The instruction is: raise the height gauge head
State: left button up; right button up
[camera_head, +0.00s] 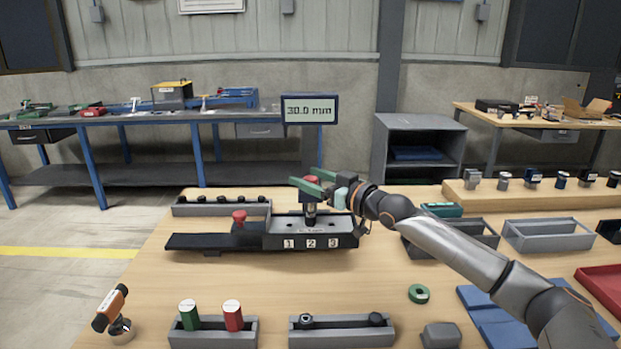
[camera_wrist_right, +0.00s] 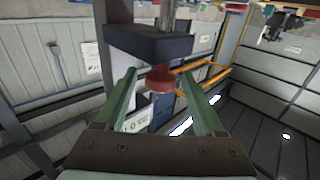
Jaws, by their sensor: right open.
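The height gauge's screen (camera_head: 309,108) reads 30.0 mm in the head view. Below it, a red knob (camera_head: 311,179) tops a dark upright part (camera_head: 310,211) over a grey and black fixture marked 1, 2, 3 (camera_head: 311,242). My right gripper (camera_head: 306,182) is open, with its green fingers at the red knob. In the right wrist view, the red knob (camera_wrist_right: 161,78) shows between the spread fingertips (camera_wrist_right: 160,84), beside a dark block (camera_wrist_right: 150,43). I cannot tell whether the fingers touch the knob. My left gripper is not in view.
Another red knob (camera_head: 239,217) stands on the fixture's left part. A rack with green and red cylinders (camera_head: 213,333) and an orange-black tool (camera_head: 112,311) are at the front left. A green ring (camera_head: 418,293) and grey bins (camera_head: 549,234) lie right.

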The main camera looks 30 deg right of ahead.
grip_shut()
dwell(0.5)
dwell(0.9)
